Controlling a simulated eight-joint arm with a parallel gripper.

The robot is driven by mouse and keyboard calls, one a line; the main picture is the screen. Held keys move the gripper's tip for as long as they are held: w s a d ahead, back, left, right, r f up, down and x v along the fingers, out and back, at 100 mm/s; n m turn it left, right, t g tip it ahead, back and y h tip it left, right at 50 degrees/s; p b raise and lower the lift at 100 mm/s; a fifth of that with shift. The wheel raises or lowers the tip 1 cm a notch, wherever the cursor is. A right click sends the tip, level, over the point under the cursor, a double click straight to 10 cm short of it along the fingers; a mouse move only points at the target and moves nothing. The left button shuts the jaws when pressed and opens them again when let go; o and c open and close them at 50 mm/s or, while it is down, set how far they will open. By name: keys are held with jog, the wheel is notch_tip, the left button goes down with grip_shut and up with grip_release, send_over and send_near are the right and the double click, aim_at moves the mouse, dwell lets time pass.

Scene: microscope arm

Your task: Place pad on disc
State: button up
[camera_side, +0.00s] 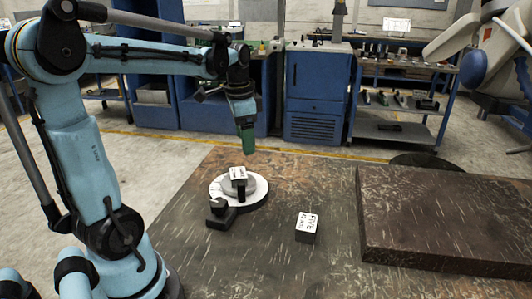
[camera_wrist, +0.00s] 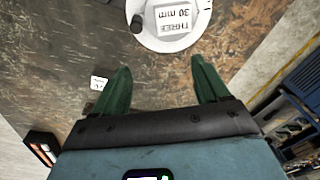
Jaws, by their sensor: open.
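A white round disc (camera_side: 259,193) lies on the brown work surface, with a grey round piece on it. A pale-topped block (camera_side: 238,174) stands on the disc; in the wrist view this block (camera_wrist: 174,17) reads "THREE 30 mm". A second dark block with a labelled white top (camera_side: 307,222) stands apart on the surface, to the right and nearer the side camera. I cannot tell for certain which piece is the pad. My gripper (camera_side: 247,148) is above and slightly beyond the disc, pointing down. Its green fingers are apart and empty in the wrist view (camera_wrist: 161,70).
A small black fixture (camera_side: 221,214) sits at the disc's near left edge. A thick brown slab (camera_side: 450,220) rises on the right. The surface between the labelled block and the slab is clear. Blue cabinets (camera_side: 317,95) and a shelf cart (camera_side: 400,105) stand behind.

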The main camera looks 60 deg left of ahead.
jog(key=s+d+f+n+t, duration=0.1)
jog(key=d+t, duration=0.2)
jog(key=d, duration=0.5)
jog(key=s+d+f+n+t, duration=0.2)
jog(key=d+t, duration=0.1)
jog(key=d, duration=0.6)
jog(key=shift+s+f+h, duration=0.2)
jog(key=shift+f+h, duration=0.1)
